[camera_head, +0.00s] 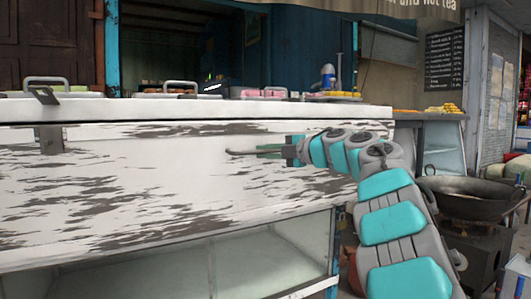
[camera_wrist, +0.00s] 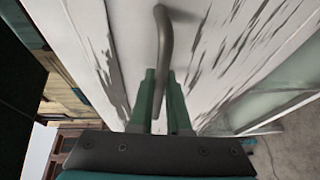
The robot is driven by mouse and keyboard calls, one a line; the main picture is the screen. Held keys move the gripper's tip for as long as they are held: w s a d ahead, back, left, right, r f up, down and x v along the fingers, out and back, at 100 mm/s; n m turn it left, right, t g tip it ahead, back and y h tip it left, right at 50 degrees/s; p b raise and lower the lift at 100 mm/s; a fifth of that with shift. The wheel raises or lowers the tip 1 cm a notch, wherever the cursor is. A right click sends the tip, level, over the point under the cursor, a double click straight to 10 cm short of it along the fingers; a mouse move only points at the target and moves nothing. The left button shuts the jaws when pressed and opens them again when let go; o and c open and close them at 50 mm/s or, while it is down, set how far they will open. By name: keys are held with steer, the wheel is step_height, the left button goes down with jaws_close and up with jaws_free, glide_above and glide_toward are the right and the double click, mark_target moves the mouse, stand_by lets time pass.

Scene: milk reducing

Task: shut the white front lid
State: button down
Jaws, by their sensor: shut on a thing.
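The white front lid (camera_head: 190,200) is a wide panel with worn grey patches on the front of the stall counter. It hangs below the white top edge, above a glass case. How far it stands open is hard to tell. A dark bent handle (camera_head: 240,153) sticks out from the lid. It also shows in the wrist view (camera_wrist: 165,35), with its lower end between my fingers. My gripper (camera_head: 272,150), with green fingers, comes from the right and is shut on this handle.
The white counter top (camera_head: 200,108) runs above the lid, with trays and a blue-topped jar (camera_head: 328,77) on it. A glass case (camera_head: 270,255) lies below. A large dark wok (camera_head: 465,195) stands at the right, beyond my arm.

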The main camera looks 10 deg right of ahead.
stand_by(0.7)
steer(key=p, duration=0.2)
steer(key=w+p, duration=0.1)
steer(key=p, duration=0.2)
steer(key=w+r+p, duration=0.1)
steer(key=p, duration=0.1)
steer(key=shift+w+a+g+h, duration=0.2)
steer(key=shift+a+g+h, duration=0.15)
steer(key=shift+g+h, duration=0.05)
steer(key=shift+f, duration=0.1)
steer(key=c, duration=1.2)
jaws_free()
steer(key=shift+o, duration=0.2)
steer(key=v, duration=0.7)
steer(key=shift+s+d, duration=0.25)
